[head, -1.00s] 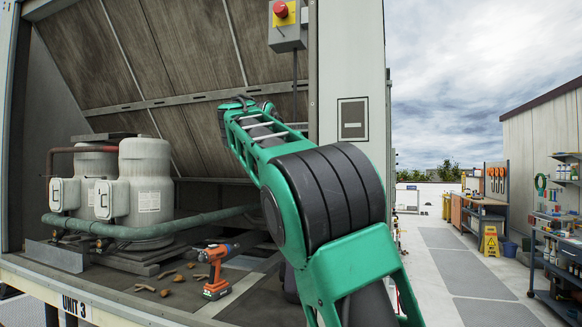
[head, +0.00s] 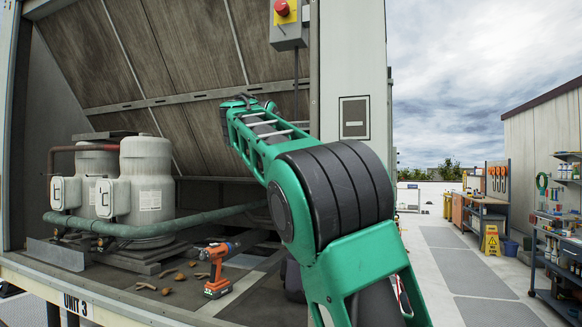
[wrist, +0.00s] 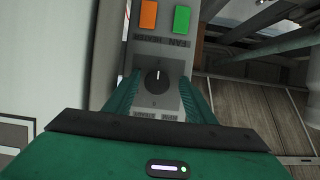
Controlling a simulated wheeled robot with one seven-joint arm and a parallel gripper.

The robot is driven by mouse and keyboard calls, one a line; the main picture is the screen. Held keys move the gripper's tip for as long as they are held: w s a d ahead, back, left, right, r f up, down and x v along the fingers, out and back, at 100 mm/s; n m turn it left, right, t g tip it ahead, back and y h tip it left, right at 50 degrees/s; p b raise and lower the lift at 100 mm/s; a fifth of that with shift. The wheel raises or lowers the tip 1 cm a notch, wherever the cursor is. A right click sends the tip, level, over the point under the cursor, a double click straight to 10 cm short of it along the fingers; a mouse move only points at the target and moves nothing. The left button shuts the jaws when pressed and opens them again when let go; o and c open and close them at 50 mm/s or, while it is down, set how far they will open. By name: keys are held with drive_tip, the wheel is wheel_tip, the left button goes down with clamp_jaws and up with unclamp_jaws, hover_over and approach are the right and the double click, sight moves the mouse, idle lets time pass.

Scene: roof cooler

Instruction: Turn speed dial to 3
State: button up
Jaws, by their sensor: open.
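The speed dial (wrist: 157,82) is a round black knob with a white pointer mark, on a grey control panel (wrist: 158,50) in the wrist view. The mark points toward the top of that picture. The lettering around the dial is upside down and too small to read. My gripper (wrist: 160,90) is open, with one green finger on each side of the dial. I cannot tell whether either finger touches it. In the head view the dial and my fingers are hidden.
An orange switch (wrist: 148,14) and a green switch (wrist: 182,19) sit on the panel beyond the dial. A red stop button (head: 281,7) is on a grey box. Tanks (head: 146,190), a pipe and a drill (head: 216,268) stand on the unit's deck at the left.

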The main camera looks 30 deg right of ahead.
drive_tip(key=v, duration=1)
drive_tip(key=shift+a, duration=0.2)
drive_tip(key=shift+s, duration=0.15)
